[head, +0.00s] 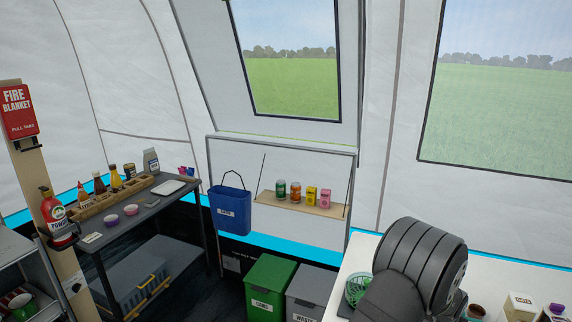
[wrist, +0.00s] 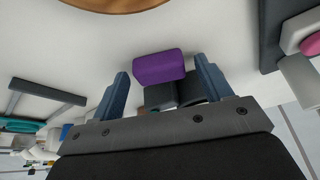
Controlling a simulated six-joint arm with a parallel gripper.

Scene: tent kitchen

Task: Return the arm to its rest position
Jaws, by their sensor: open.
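My gripper (wrist: 167,92) shows in the wrist view with its two blue-grey fingers spread apart. It is open, and nothing is held between the fingers. A purple block-like thing (wrist: 158,67) lies on the white surface (wrist: 100,55) beyond the fingertips, apart from them as far as I can tell. In the head view, a dark grey ribbed part of my arm stands over the white counter (head: 362,250) at the lower right. My gripper does not show in the head view.
On the counter are a green basket (head: 357,289), a brown jar (head: 476,312) and a carton (head: 519,306). A green bin (head: 269,286) and a grey bin (head: 311,291) stand left of it. A hanging shelf (head: 301,203) holds several cans and boxes. A dark side table (head: 140,205) stands left.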

